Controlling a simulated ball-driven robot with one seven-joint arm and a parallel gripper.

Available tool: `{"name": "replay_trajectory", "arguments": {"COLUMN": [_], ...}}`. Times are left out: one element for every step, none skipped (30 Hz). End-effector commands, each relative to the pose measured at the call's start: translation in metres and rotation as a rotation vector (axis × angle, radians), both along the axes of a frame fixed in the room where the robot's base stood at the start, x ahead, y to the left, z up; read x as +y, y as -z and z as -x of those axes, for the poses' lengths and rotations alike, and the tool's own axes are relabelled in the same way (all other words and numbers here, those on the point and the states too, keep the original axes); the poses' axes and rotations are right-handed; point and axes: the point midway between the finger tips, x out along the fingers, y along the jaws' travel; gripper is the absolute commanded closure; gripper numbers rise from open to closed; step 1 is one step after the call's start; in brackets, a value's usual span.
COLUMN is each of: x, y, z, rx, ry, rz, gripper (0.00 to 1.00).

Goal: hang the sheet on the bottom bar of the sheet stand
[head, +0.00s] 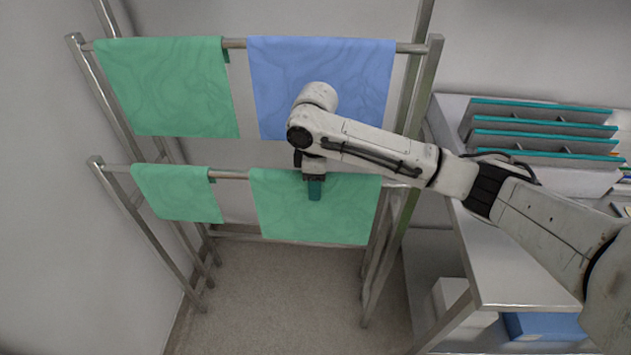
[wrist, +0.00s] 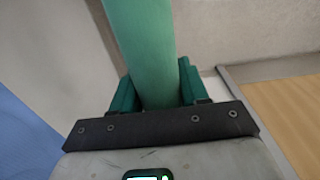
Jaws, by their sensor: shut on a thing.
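The sheet stand (head: 436,75) is a metal frame with a top bar (head: 236,43) and a bottom bar (head: 232,175). A green sheet (head: 330,222) hangs at the right part of the bottom bar, its upper edge level with the bar. My gripper (head: 315,195) points down at this sheet, below its upper edge. In the wrist view my gripper (wrist: 155,95) has its teal fingers shut on the green sheet (wrist: 145,45), which shows as a narrow strip between them. I cannot tell whether the bar carries the sheet's weight; the arm hides part of its upper edge.
Another green sheet (head: 178,192) hangs at the bottom bar's left. A green sheet (head: 168,88) and a blue sheet (head: 320,68) hang on the top bar, the blue one behind my arm. A metal table (head: 510,265) with a teal-edged rack (head: 545,130) stands at right.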

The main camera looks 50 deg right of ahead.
Motion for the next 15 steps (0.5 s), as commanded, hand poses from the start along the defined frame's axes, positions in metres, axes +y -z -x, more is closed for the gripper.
{"name": "replay_trajectory", "arguments": {"x": [-0.0001,-0.0001,-0.0001,-0.0001,-0.0001,-0.0001,-0.0001,-0.0001,-0.0001,-0.0001,-0.0001,-0.0001,-0.0001,-0.0001,-0.0001], "y": [-0.0001,-0.0001,-0.0002,-0.0002,-0.0002,-0.0002,-0.0002,-0.0002,-0.0002,-0.0002,-0.0002,-0.0002,-0.0002,-0.0002,-0.0002], "z": [-0.0001,-0.0001,-0.0001,-0.0001,-0.0001,-0.0001,-0.0001,-0.0001,0.0000,-0.0001,-0.0001,0.0000,0.0000,0.0000,0.0000], "rx": [0.000,0.000,0.000,0.000,0.000,0.000,0.000,0.000,0.000,0.000,0.000,0.000,0.000,0.000,0.000], "ry": [0.000,0.000,0.000,0.000,0.000,0.000,0.000,0.000,0.000,0.000,0.000,0.000,0.000,0.000,0.000], "rz": [0.000,0.000,0.000,0.000,0.000,0.000,0.000,0.000,0.000,0.000,0.000,0.000,0.000,0.000,0.000], "gripper": [1.00,1.00,1.00,1.00,1.00,0.55,0.52,0.49,0.45,0.42,0.40,0.36,0.33,0.30,0.26]}}
